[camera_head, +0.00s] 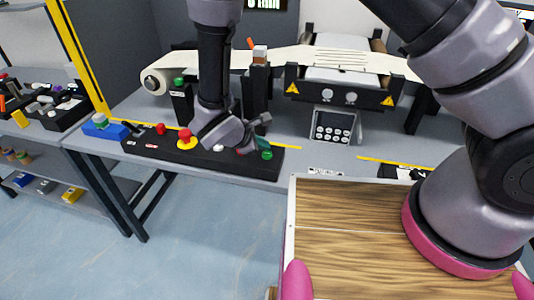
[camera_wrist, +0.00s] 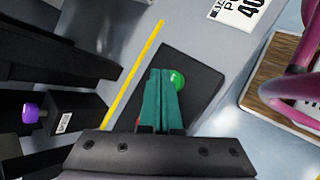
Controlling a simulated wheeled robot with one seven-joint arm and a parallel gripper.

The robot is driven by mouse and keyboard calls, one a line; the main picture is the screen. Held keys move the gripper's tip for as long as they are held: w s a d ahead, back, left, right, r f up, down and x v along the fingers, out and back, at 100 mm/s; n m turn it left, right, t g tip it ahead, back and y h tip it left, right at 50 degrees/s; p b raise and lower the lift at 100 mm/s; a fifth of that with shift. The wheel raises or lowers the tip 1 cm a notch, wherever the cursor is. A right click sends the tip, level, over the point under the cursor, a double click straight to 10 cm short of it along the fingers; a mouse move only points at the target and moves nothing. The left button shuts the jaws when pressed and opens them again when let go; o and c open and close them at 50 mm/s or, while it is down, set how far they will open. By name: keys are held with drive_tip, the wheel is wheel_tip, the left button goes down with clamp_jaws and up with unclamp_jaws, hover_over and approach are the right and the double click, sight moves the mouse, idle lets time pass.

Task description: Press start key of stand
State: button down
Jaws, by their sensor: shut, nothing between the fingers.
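The stand's black control panel (camera_head: 170,150) lies along the front of the grey table. A green round key (camera_head: 267,155) sits at its right end, and it also shows in the wrist view (camera_wrist: 177,80). The fingertips overlap the left edge of the green key in the wrist view. I cannot tell whether they touch it. A bit of red shows beside the fingers.
A mini conveyor (camera_head: 315,57) with a cream belt stands behind the panel. A grey keypad box (camera_head: 334,124) stands right of the panel. A purple knob (camera_wrist: 31,113) on a black post is left of my fingers. A blue box with a green button (camera_head: 101,122) sits left.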

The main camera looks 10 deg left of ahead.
sight(264, 155)
idle(0.4)
drive_tip(key=shift+f, duration=0.4)
drive_tip(key=shift+f, duration=0.45)
idle(0.6)
drive_tip(key=shift+r, duration=0.9)
drive_tip(key=shift+r, duration=2.5)
